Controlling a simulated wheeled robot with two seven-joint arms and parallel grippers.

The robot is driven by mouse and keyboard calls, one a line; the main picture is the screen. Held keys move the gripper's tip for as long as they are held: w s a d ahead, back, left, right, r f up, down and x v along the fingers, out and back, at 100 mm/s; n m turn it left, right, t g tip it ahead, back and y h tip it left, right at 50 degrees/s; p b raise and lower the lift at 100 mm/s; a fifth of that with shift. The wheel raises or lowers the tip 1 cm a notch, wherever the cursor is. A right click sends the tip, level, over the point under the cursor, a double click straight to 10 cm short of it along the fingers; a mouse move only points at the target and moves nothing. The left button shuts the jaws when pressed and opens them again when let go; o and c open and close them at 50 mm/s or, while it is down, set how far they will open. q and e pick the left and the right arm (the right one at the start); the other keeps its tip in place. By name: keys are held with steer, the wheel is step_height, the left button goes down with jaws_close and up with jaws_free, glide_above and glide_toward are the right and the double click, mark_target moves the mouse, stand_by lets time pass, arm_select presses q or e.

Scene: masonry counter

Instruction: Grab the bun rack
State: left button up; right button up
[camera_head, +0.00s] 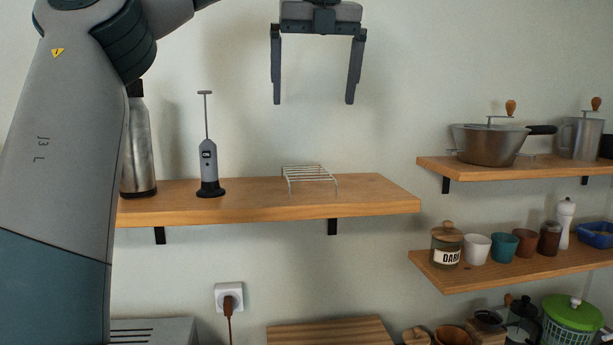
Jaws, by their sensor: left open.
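The bun rack (309,174) is a small silver wire rack with thin legs. It stands on the left wooden shelf (374,195), right of the shelf's middle. My left gripper (313,102) hangs above it with the fingers pointing down, wide apart. The gripper is open and empty, and its fingertips are apart from the rack. My right gripper does not show.
A milk frother (208,160) and a steel bottle (138,147) stand left of the rack on the same shelf. Right shelves hold a pot (489,146), a jar (446,246) and several cups. The shelf right of the rack is clear.

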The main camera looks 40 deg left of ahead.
arm_select(q)
glide_toward(307, 172)
steer(key=x, duration=0.4)
steer(key=shift+w+a+r+p, duration=0.15)
steer(key=shift+w+p, duration=0.2)
stand_by(0.4)
steer(key=shift+a+f+p, duration=0.1)
steer(key=shift+f+p, duration=0.2)
steer(key=shift+p, duration=0.25)
steer(key=p+x, duration=0.2)
steer(key=x, duration=0.1)
steer(key=shift+s+a+f+p, duration=0.15)
steer(key=shift+f+p, duration=0.15)
steer(key=shift+f, duration=0.05)
steer(key=shift+a+f, duration=0.1)
steer(key=shift+f, duration=0.35)
